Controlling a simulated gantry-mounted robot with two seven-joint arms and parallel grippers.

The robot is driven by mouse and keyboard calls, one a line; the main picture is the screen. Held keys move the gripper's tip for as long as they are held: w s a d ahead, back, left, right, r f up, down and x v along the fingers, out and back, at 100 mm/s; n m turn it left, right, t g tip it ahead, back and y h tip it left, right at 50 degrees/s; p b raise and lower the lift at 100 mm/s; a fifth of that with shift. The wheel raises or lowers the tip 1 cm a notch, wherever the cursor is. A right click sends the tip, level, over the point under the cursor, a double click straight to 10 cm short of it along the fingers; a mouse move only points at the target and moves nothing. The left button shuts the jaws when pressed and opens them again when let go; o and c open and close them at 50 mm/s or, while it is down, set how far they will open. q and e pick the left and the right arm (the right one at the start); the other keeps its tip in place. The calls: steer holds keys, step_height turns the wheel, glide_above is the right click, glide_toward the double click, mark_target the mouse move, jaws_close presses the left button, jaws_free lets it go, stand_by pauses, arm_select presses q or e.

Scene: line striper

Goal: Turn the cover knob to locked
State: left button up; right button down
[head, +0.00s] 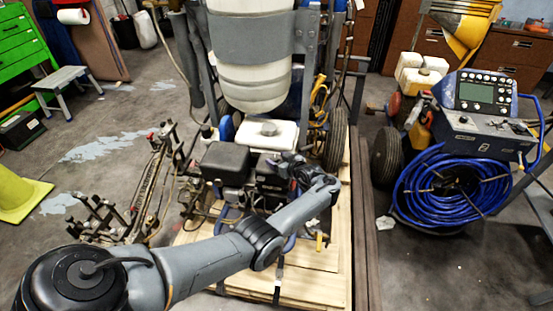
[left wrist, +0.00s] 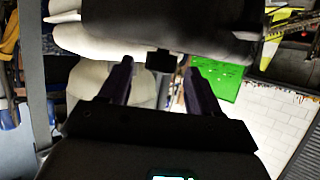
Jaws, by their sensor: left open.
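The engine's black box-shaped cover (head: 225,158) sits left of my left gripper (head: 288,166) in the head view. In the left wrist view, a wide dark rounded part (left wrist: 165,36), which looks like this cover, spans the top. A small dark block, likely the cover knob (left wrist: 162,61), sticks out from it between the fingertips of my left gripper (left wrist: 157,65). The fingers are open, one on each side of the block, with gaps visible. Whether the knob is locked cannot be told. In the head view the knob does not show clearly. My right gripper is not in view.
A white fuel tank (head: 268,134) is just behind the gripper, below a large pale tank (head: 252,80). The machine stands on a wooden pallet (head: 310,285). A blue hose reel (head: 450,188) stands right.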

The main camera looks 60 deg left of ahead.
arm_select(q)
steer(key=p+v, duration=0.3)
steer(key=v, duration=0.6)
steer(key=shift+d, duration=0.3)
steer(key=s+d+f+m+t+h+p, duration=0.25)
steer(key=d+m+t+h, duration=0.2)
steer(key=d, duration=0.25)
steer(key=s+d+f+m+t+h+p, duration=0.1)
steer(key=s+d+m+t+h+p, duration=0.1)
steer(key=d+m+t+h+p, duration=0.3)
steer(key=s+d+r+m+g+h, duration=0.25)
steer(key=s+d+r+m, duration=0.2)
steer(key=s+d, duration=0.55)
steer(key=s+d+r+m+g+h, duration=0.25)
steer(key=s+d+m, duration=0.45)
steer(key=s, duration=0.5)
step_height(320, 180, up, 39)
steer(key=s+d+p, duration=0.1)
steer(key=p, duration=3.7)
steer(key=shift+d+n+y, duration=0.25)
steer(key=shift+n+y, duration=0.05)
steer(key=shift+y, duration=0.15)
